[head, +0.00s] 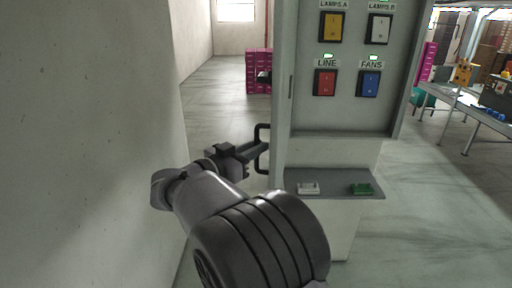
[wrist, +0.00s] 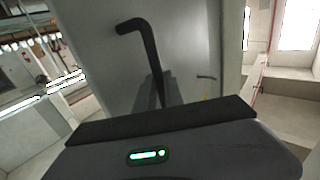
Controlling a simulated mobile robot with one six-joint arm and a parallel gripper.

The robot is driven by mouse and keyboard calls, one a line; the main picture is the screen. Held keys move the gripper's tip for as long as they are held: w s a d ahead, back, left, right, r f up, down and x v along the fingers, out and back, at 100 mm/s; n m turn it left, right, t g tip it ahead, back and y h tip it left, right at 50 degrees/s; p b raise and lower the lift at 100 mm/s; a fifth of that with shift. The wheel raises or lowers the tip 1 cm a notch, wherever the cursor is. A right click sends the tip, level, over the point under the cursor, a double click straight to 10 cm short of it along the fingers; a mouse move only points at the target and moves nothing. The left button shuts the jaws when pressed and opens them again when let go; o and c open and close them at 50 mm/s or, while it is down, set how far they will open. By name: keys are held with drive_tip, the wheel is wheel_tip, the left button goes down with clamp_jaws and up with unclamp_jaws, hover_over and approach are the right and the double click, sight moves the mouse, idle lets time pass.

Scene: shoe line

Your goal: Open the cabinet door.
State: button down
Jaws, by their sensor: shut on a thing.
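The grey cabinet (head: 397,100) stands right of centre in the head view with its inside panel of switches showing. Its door (head: 281,100) stands open, seen nearly edge-on at the cabinet's left side. A black bar handle (head: 262,130) sticks out to the left from the door's outer face. My gripper (head: 262,150) is shut on the handle from the left. In the wrist view the handle (wrist: 140,32) runs down between the fingers of my gripper (wrist: 158,95), in front of the pale door face (wrist: 190,50). The fingertips are partly hidden there.
The panel has yellow (head: 332,27), white (head: 379,28), red (head: 325,83) and blue (head: 369,83) switches. A shelf (head: 335,184) below holds a white and a green piece. A wall (head: 85,130) stands close on the left. Magenta bins (head: 258,62) stand behind; a table (head: 465,108) is far right.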

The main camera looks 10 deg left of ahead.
drive_tip(key=shift+d+r, duration=0.1)
drive_tip(key=shift+r, duration=0.15)
drive_tip(key=c, duration=1.7)
unclamp_jaws()
drive_tip(key=shift+o, duration=1.2)
drive_tip(key=shift+w+d+f, duration=0.1)
drive_tip(key=shift+w+f, duration=0.05)
drive_tip(key=shift+w, duration=0.1)
drive_tip(key=v, duration=1.7)
drive_tip(key=shift+s+b, duration=0.25)
drive_tip(key=shift+b, duration=0.15)
